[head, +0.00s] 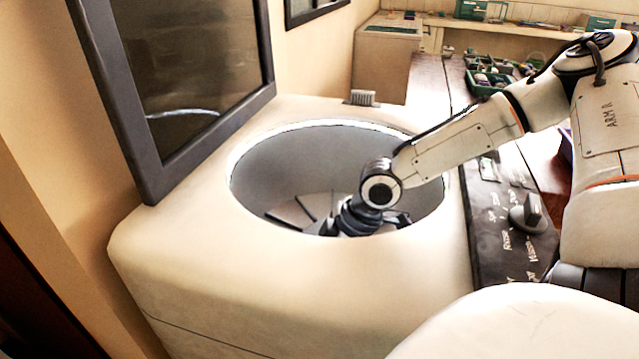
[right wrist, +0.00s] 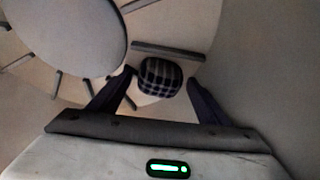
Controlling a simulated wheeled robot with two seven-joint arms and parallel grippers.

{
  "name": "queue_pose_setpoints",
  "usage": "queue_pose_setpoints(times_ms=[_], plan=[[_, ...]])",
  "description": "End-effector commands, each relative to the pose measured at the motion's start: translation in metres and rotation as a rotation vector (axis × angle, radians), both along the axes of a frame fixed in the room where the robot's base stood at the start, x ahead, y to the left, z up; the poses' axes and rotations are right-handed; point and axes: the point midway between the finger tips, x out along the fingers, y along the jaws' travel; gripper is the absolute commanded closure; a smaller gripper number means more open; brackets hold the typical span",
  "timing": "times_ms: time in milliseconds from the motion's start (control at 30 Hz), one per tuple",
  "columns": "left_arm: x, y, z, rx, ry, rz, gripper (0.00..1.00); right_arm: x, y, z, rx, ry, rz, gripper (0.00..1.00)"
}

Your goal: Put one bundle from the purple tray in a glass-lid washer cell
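The washer (head: 250,275) has its glass lid (head: 185,60) raised, and its round drum is open. My right gripper (head: 365,222) reaches down into the drum. In the right wrist view a dark checked bundle (right wrist: 160,77) lies low in the drum, near a dark divider bar (right wrist: 168,51). The right gripper (right wrist: 160,82) is open, with a finger on either side of the bundle and small gaps beside it. Other dividers fan around a pale round hub (right wrist: 70,35). A sliver of purple, perhaps the purple tray (head: 566,145), shows behind my right arm. My left gripper is out of view.
A dark control panel with a knob (head: 534,213) lies right of the drum. A small grey brush-like item (head: 362,98) sits at the back rim. Green trays of small items (head: 490,75) stand on the wooden counter behind.

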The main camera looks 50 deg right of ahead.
Motion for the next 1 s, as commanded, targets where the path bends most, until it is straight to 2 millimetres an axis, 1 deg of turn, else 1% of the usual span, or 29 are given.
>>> queue_pose_setpoints(times_ms=[33,167,267,367,533,700,833,1000], plan=[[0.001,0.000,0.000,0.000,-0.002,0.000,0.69,-0.009,0.003,-0.005,0.006,0.022,0.005,0.26],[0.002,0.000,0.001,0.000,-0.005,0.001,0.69,-0.010,0.003,-0.005,0.006,0.024,0.005,0.26],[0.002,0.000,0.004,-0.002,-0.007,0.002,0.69,-0.009,0.003,0.000,0.005,0.022,0.004,0.26],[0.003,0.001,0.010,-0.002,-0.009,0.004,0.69,-0.007,0.003,0.014,0.007,0.017,0.002,0.26],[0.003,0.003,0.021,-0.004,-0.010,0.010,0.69,-0.003,0.003,0.048,0.008,0.009,0.003,0.26],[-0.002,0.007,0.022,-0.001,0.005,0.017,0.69,-0.002,0.003,0.077,0.009,0.006,0.002,0.26],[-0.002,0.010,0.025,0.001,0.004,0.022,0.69,-0.001,0.002,0.092,0.006,0.004,0.002,0.26],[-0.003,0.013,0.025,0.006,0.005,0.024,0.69,0.000,0.001,0.099,0.005,0.005,0.002,0.26]])
